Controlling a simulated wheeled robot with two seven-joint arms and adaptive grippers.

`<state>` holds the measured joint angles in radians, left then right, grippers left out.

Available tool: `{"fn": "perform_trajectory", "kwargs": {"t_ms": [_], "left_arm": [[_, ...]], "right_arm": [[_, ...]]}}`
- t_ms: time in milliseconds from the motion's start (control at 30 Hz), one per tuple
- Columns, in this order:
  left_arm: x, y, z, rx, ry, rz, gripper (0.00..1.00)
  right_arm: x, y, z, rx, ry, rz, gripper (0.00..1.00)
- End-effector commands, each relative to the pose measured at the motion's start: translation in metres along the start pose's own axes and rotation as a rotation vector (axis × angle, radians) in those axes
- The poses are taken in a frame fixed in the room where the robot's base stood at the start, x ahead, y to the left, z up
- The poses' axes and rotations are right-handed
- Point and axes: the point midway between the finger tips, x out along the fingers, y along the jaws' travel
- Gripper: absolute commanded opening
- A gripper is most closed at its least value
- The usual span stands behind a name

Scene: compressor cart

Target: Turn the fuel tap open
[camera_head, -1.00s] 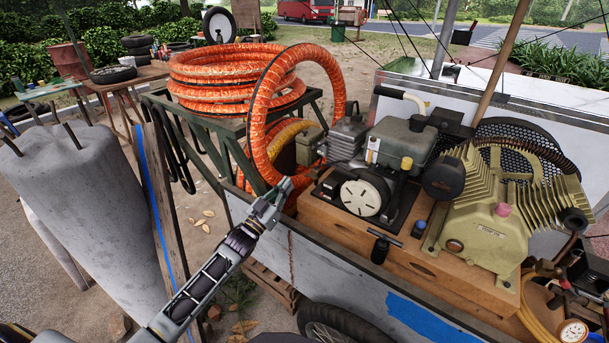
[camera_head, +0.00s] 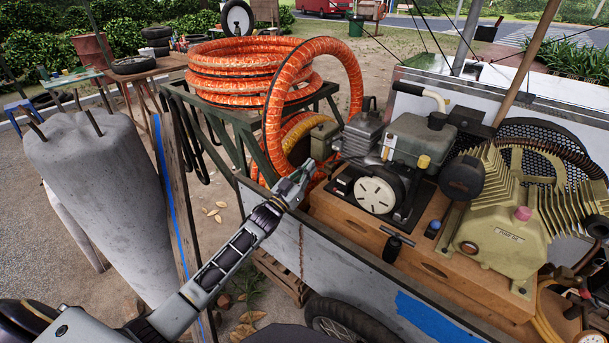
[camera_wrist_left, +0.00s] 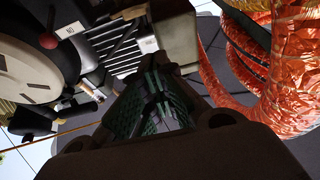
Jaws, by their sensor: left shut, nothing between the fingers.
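The small engine carries a grey-green fuel tank (camera_head: 418,143) and a round cream recoil cover (camera_head: 376,194), which also shows in the wrist view (camera_wrist_left: 25,65). I cannot make out the fuel tap for certain in the head view. In the wrist view a small red knob (camera_wrist_left: 48,41) sits by a white label (camera_wrist_left: 70,30) at upper left; I cannot tell whether it is the tap. My left gripper (camera_head: 301,178) is shut and empty, just left of the engine and apart from the cover. Its fingers (camera_wrist_left: 157,88) point toward the engine body. My right gripper is not in view.
The orange hose coil (camera_head: 240,75) stands on a green frame, and a loop (camera_head: 355,85) hangs close behind my gripper. The wooden base (camera_head: 430,262) carries the engine and compressor (camera_head: 505,235). A black T-handle (camera_head: 392,247) stands at its front edge.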

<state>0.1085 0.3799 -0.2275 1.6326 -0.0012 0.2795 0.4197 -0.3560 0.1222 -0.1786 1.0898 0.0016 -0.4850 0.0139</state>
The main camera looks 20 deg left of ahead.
Motion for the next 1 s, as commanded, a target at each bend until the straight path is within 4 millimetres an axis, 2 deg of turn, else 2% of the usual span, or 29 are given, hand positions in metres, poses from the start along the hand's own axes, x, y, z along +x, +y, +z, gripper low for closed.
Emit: {"fn": "perform_trajectory", "kwargs": {"t_ms": [567, 667, 800, 1000], "left_arm": [[0.048, 0.001, 0.001, 0.0, 0.0, 0.001, 0.0], [0.041, 0.001, 0.017, -0.001, -0.003, -0.001, 0.0], [0.036, 0.0, 0.029, -0.001, -0.001, 0.0, 0.0], [0.033, 0.0, 0.037, -0.001, 0.001, 0.0, 0.0]], "right_arm": [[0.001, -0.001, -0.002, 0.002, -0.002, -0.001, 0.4], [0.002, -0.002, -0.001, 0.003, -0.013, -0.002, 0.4], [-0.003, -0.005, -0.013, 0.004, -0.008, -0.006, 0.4], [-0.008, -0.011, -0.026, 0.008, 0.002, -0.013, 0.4]]}}
